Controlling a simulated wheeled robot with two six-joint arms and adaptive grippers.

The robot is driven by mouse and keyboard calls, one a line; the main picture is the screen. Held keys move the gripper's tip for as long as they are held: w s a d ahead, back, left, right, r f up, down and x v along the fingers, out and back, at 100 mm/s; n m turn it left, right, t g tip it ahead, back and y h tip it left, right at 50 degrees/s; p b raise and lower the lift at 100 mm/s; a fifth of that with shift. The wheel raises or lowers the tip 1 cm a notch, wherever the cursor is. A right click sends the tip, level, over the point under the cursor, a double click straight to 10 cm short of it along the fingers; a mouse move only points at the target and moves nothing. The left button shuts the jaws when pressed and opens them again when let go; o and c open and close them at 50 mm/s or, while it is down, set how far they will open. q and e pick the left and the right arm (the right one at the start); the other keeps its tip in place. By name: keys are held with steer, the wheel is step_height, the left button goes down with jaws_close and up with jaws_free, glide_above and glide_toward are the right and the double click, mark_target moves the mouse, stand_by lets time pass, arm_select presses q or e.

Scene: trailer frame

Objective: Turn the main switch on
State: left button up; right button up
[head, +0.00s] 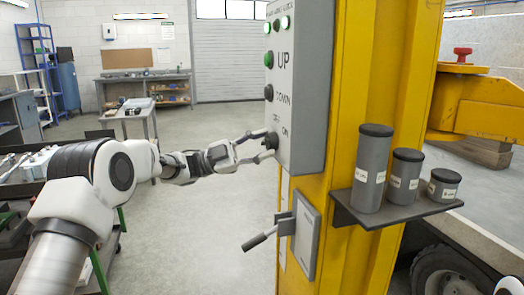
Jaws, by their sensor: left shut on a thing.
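The grey control box (302,85) is mounted on the yellow post (352,110), with labels UP, DOWN and OFF/ON on its front. The main switch (272,140) is a dark knob low on the box's left side, beside the OFF/ON lettering. My left gripper (267,147) reaches in from the left and is shut on this knob. Its fingers partly cover the knob, so which way it points cannot be told. Green and dark buttons sit above it, and small green lamps show at the top. My right gripper is not in view.
A shelf (425,210) with grey canisters (370,168) sticks out from the post at right. A lever (262,238) on a grey plate juts out below the box. A tool cart (60,180) stands at left. The floor between is clear.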

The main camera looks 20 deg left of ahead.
arm_select(q)
steer(key=shift+r+m, duration=0.1)
steer(key=shift+m, duration=0.3)
steer(key=o, duration=1.1)
steer(key=shift+o, duration=0.2)
steer(key=v, duration=1.2)
steer(key=shift+w, duration=0.1)
